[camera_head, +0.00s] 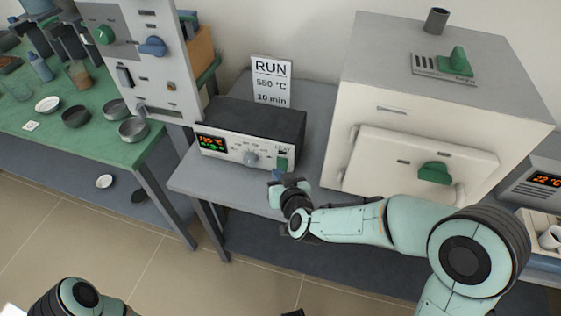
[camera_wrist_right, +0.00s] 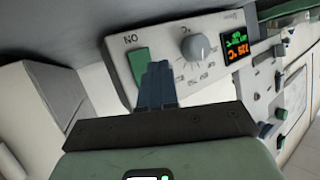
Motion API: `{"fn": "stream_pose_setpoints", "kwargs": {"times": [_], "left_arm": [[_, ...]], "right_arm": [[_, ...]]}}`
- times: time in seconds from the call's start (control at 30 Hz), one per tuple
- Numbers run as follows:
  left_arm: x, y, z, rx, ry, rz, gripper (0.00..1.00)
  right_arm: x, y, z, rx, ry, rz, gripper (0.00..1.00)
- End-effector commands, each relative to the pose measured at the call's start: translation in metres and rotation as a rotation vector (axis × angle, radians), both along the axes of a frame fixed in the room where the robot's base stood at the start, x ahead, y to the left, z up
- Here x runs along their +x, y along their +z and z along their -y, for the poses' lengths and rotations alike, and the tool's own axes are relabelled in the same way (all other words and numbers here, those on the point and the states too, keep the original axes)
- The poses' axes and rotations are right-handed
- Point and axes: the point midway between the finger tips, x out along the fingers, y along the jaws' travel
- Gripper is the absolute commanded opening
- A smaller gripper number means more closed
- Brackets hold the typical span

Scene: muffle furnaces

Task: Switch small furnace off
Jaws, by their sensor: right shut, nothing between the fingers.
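A control box (camera_head: 250,135) with a dark top stands on the grey table, with a lit display (camera_head: 212,146), a grey knob (camera_head: 250,158) and a green switch (camera_head: 282,163) on its front. In the wrist view the box appears upside down, with the green switch (camera_wrist_right: 139,62) beside an "ON" label. My right gripper (camera_head: 279,176) is shut and empty, its fingertips (camera_wrist_right: 157,75) right at the switch; I cannot tell whether they touch. A white furnace (camera_head: 370,120) with a green door handle (camera_head: 434,173) stands to the right. My left gripper is out of view.
A sign (camera_head: 271,82) reading RUN, 550 °C, 10 min stands behind the box. A tall panel (camera_head: 150,60) with green and blue knobs stands left of it. A green table (camera_head: 95,145) holds several dishes. Another unit with a display (camera_head: 545,181) sits at the right edge.

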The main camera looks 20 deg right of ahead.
Motion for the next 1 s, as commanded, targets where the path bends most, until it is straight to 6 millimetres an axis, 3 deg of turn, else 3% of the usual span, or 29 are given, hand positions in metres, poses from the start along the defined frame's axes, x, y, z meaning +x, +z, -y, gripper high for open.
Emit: {"fn": "stream_pose_setpoints", "kwargs": {"times": [0.5,1.0], "left_arm": [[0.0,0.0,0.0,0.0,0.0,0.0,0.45],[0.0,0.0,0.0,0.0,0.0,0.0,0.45]], "right_arm": [[-0.037,-0.005,-0.026,0.0,0.002,-0.001,0.0],[-0.041,-0.006,-0.028,0.0,0.0,0.0,0.0]]}}
